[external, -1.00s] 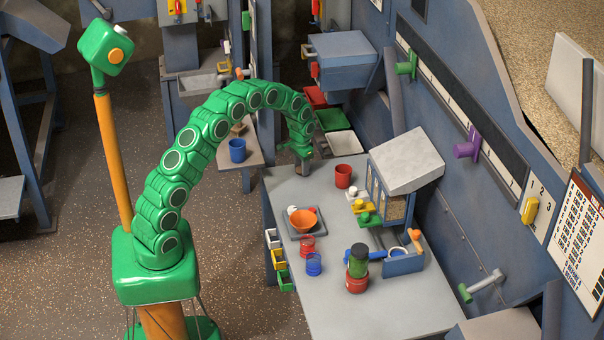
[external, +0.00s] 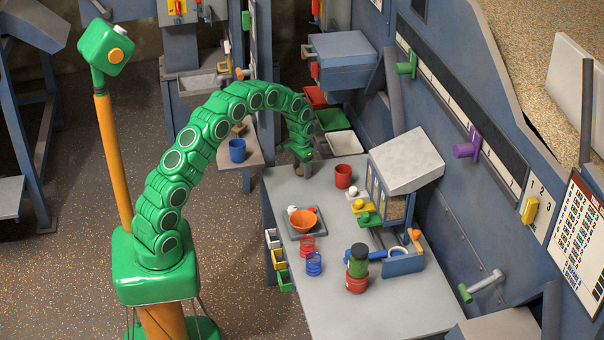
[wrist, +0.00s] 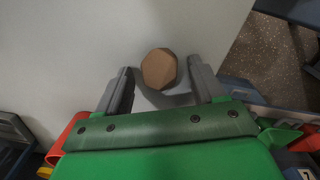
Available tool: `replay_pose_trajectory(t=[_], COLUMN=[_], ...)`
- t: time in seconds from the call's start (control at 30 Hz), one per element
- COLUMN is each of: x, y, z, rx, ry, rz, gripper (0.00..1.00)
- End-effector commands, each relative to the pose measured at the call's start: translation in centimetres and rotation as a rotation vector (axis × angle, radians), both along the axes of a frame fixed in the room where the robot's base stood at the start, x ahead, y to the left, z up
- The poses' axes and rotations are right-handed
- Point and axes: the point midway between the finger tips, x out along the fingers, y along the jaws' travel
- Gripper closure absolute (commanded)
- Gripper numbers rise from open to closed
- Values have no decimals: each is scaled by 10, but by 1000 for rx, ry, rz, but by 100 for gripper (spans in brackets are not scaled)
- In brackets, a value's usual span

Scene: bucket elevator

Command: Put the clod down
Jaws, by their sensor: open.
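The clod (wrist: 158,69) is a brown, faceted lump in the wrist view. It sits on the pale grey table top (wrist: 60,45), between the two grey fingers of my gripper (wrist: 160,72). The fingers are open, with a narrow gap on each side of the clod. In the external view my gripper (external: 299,160) is low over the far left corner of the table (external: 345,305).
A red cup (external: 343,176) stands right of my gripper. A hopper box (external: 402,165) stands at the right. Small bins (external: 279,260) hang on the left side. The table's front is clear.

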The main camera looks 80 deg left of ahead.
Motion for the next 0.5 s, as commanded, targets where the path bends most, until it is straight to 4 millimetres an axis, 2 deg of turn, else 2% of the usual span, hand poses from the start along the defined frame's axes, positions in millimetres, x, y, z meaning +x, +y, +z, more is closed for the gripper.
replay_pose_trajectory(t=[0.27, 0.5], x=[1, 1], y=[1, 1], z=[26, 71], rx=[2, 3], ry=[-3, -6], rz=[0, 0], gripper=[31, 31])
